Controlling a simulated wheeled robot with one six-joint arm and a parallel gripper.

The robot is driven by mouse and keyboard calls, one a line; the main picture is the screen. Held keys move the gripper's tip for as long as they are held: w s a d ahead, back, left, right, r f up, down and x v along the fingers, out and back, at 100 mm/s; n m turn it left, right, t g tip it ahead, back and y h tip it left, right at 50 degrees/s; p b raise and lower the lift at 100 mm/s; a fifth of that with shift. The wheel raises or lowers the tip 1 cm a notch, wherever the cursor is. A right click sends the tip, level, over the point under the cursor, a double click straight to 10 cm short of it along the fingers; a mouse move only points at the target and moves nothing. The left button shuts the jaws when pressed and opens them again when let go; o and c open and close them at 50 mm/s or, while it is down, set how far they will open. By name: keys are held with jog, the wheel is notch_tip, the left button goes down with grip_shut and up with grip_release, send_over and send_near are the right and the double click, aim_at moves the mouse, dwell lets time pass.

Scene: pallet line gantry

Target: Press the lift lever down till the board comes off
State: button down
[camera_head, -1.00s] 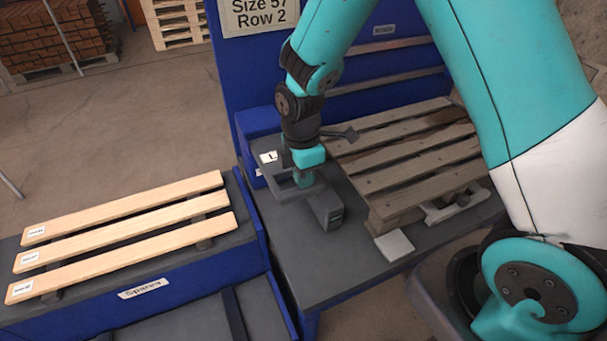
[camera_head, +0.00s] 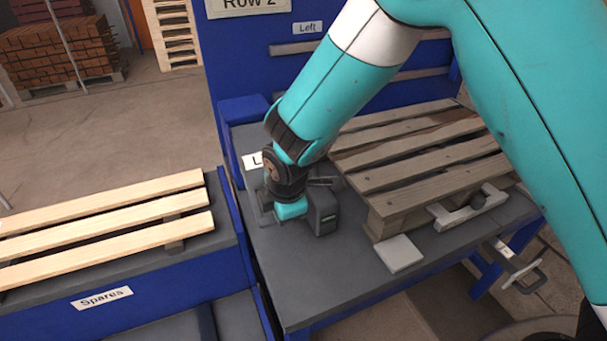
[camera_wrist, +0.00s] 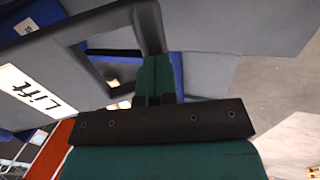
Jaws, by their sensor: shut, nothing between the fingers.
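The lift lever shows in the wrist view as a dark grey bent bar (camera_wrist: 150,28) beside a white "Lift" label (camera_wrist: 32,92). My gripper (camera_head: 290,214) is shut and empty, low over the dark lift fixture at the bench's left. In the wrist view its teal fingers (camera_wrist: 153,75) overlap the bar's end; I cannot tell whether they touch it. My wrist hides much of the lever in the head view.
Pale spare boards (camera_head: 105,235) lie on the blue "Spares" stand (camera_head: 195,264) at left. A light square pad (camera_head: 398,253) and a grey clamp-like fitting (camera_head: 455,214) sit at the pallet's front. The bench's front left top (camera_head: 310,285) is clear.

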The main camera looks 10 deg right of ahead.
jog(key=b+x, duration=0.1)
jog(key=x, duration=0.1)
jog(key=w+b+x, duration=0.1)
jog(key=x, duration=0.2)
jog(key=shift+d, duration=0.15)
jog(key=shift+w+f+b, duration=0.3)
jog(key=shift+f+b, duration=0.05)
jog(key=shift+f, duration=0.1)
jog(key=shift+s+r+p, duration=0.2)
jog(key=shift+r+p, duration=0.25)
jog(key=shift+r, duration=0.1)
jog(key=s+d+r, duration=0.2)
jog(key=s+r, duration=0.7)
jog(key=shift+d+r, duration=0.15)
jog(key=shift+r, duration=0.15)
jog(key=shift+s, duration=0.1)
